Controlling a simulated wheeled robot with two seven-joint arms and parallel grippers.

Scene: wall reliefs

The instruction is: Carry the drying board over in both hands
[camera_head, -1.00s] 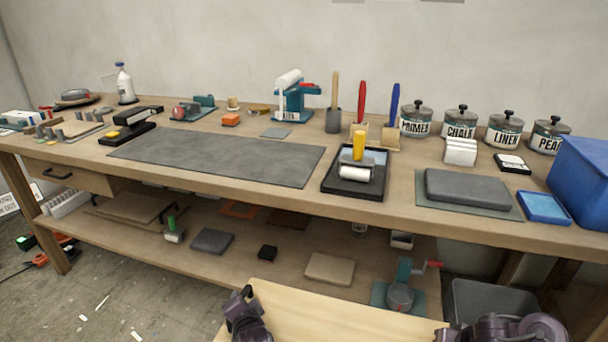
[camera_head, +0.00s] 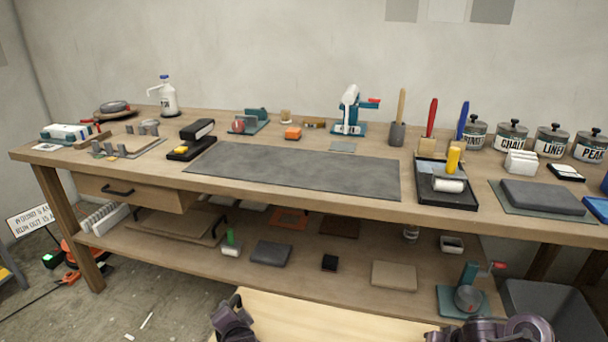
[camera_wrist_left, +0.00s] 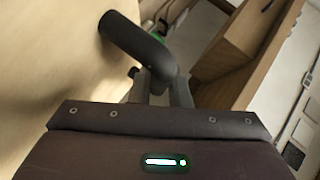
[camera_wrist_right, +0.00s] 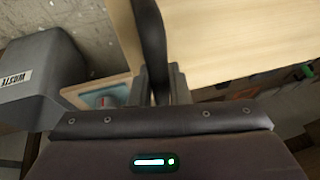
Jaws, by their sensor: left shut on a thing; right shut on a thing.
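The drying board (camera_head: 330,322) is a pale wooden panel at the bottom of the head view, held in front of the workbench. My left gripper (camera_head: 235,318) is at its left edge, and my right gripper (camera_head: 470,335) is at its right edge. In the left wrist view the left jaws (camera_wrist_left: 160,85) are shut on a dark curved handle at the board's face (camera_wrist_left: 50,60). In the right wrist view the right jaws (camera_wrist_right: 160,85) are shut on a similar dark handle beside the board (camera_wrist_right: 220,40). The board's near part is cut off by the frame.
A long workbench (camera_head: 130,170) crosses the view, with a grey mat (camera_head: 295,170), an inked tray with roller (camera_head: 447,190) and labelled jars (camera_head: 510,135) on top. Its lower shelf (camera_head: 200,255) holds blocks and boards. A grey waste bin (camera_wrist_right: 45,75) stands at the right.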

